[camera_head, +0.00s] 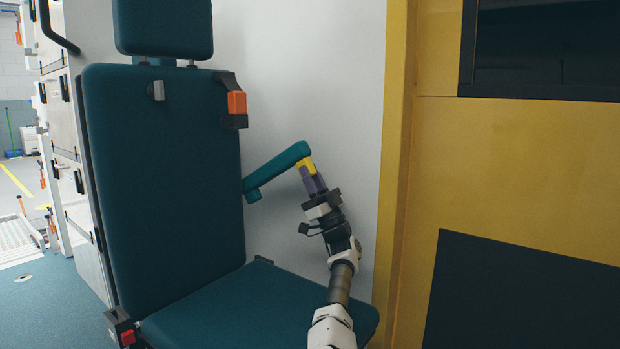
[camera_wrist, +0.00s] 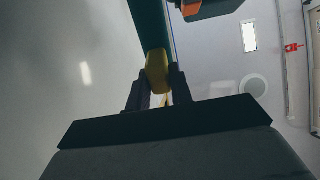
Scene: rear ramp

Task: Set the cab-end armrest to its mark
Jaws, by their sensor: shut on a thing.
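The armrest (camera_head: 278,168) is a teal bar on the right side of the seat's backrest, tilted upward toward its free end. A yellow part (camera_head: 306,165) is at its free end. My gripper (camera_head: 311,177) is shut on that yellow part, with the arm reaching up from below over the seat cushion. In the wrist view the yellow part (camera_wrist: 157,72) sits between the two dark fingers, and the teal armrest (camera_wrist: 148,22) runs up from it. I cannot make out a mark for the armrest in either view.
The teal seat has a backrest (camera_head: 160,170), headrest (camera_head: 163,27) and cushion (camera_head: 250,305). An orange belt part (camera_head: 236,103) hangs at the backrest's upper right. A pale wall (camera_head: 320,90) and a yellow post (camera_head: 394,150) stand to the right. Open floor lies far left.

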